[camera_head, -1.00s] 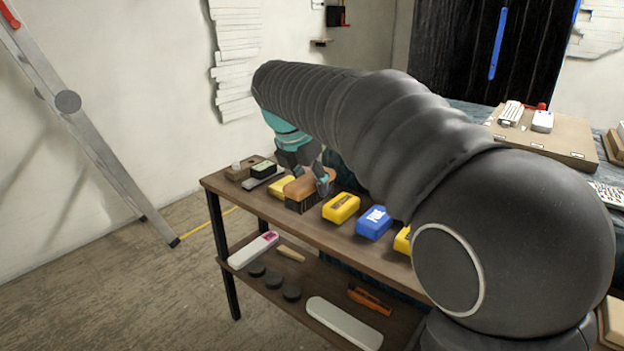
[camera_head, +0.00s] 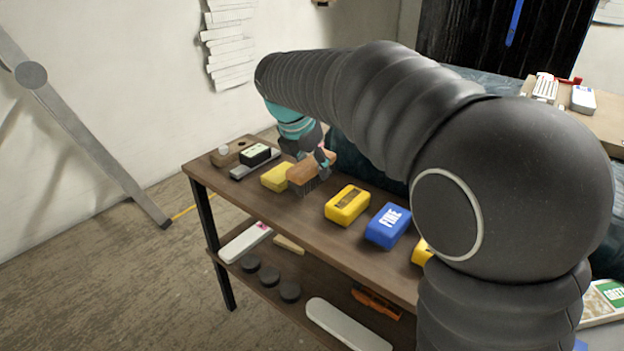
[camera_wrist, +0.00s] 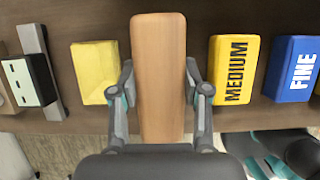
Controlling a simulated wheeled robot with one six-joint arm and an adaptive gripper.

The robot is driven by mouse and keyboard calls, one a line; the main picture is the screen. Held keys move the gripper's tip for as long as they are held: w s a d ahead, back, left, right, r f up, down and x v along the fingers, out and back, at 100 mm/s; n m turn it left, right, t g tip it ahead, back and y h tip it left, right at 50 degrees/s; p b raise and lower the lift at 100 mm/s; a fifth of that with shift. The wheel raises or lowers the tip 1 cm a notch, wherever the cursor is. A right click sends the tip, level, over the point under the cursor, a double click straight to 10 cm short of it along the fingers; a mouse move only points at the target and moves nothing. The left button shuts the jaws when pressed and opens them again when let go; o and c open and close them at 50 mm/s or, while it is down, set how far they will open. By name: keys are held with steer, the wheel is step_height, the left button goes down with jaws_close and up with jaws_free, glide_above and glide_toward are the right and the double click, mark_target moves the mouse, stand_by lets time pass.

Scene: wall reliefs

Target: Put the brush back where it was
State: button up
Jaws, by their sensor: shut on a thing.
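The brush (camera_head: 307,170) has a wooden back and thin bristles. My gripper (camera_head: 309,165) is shut on it, one finger on each side. The wrist view shows the brush's long wooden back (camera_wrist: 160,75) upright in the picture between the two fingers (camera_wrist: 160,88). In the head view it is at the shelf top (camera_head: 290,205), between a plain yellow block (camera_head: 277,177) and a yellow MEDIUM block (camera_head: 347,205). The bristle tips are faint, so I cannot tell whether they touch the wood.
A blue FINE block (camera_head: 388,226) stands right of the yellow one. A black-and-white block (camera_head: 256,154) on a grey strip is at the left. The lower shelf holds dark discs (camera_head: 269,275) and a white float (camera_head: 345,324).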

mark_target(312, 178)
steer(key=shift+f, duration=1.7)
steer(key=shift+f, duration=0.1)
steer(key=o, duration=1)
steer(key=p+v, duration=0.1)
steer(key=v, duration=1.1)
